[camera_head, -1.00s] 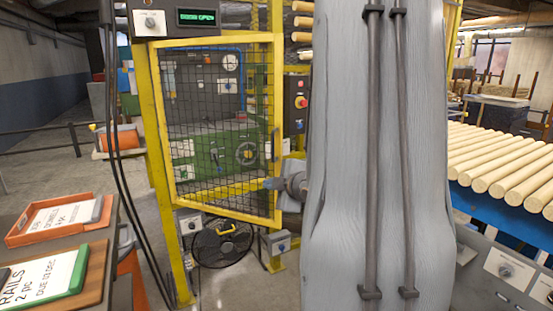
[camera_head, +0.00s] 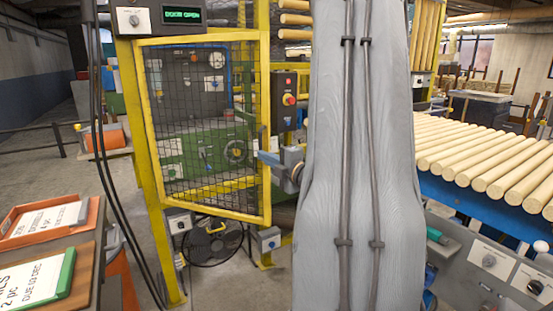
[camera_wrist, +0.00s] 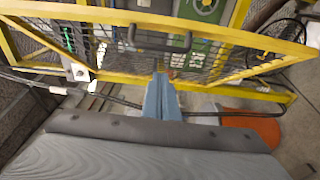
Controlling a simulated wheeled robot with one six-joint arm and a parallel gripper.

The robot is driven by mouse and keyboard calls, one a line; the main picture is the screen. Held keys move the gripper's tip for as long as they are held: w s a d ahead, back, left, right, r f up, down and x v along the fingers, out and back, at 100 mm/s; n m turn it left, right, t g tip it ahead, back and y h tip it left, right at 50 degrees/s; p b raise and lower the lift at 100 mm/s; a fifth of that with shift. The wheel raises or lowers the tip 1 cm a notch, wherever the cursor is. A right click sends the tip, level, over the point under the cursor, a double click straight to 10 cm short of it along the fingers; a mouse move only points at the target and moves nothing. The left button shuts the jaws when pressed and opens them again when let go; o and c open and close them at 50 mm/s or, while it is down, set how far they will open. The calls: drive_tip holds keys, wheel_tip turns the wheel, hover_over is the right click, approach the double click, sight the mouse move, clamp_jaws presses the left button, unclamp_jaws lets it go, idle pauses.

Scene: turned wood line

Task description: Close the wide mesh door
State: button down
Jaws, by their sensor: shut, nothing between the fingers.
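The wide mesh door (camera_head: 264,190) has a yellow frame with dark wire mesh. It stands ajar beside a yellow post at its left, and the display (camera_head: 182,15) above reads "DOOR OPEN". In the wrist view the door's frame (camera_wrist: 225,38) crosses the upper part, with a dark bar handle (camera_wrist: 158,42) on it. My gripper (camera_head: 264,157) is at the door's right edge, at mid height. In the wrist view its blue fingers (camera_wrist: 160,78) are shut and empty, pointing at the frame just below the handle. I cannot tell whether they touch it.
A control box with a red button (camera_head: 286,100) is right of the door. A roller bed of wooden rods (camera_head: 480,160) lies to the right. An orange tray (camera_head: 45,222) and a sign board are at lower left. A black fan (camera_head: 215,240) sits below the door.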

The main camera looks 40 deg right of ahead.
drive_tip(key=shift+w+d+p, duration=0.8)
drive_tip(key=shift+w+d, duration=0.8)
drive_tip(key=shift+w, duration=0.3)
drive_tip(key=shift+d, duration=0.1)
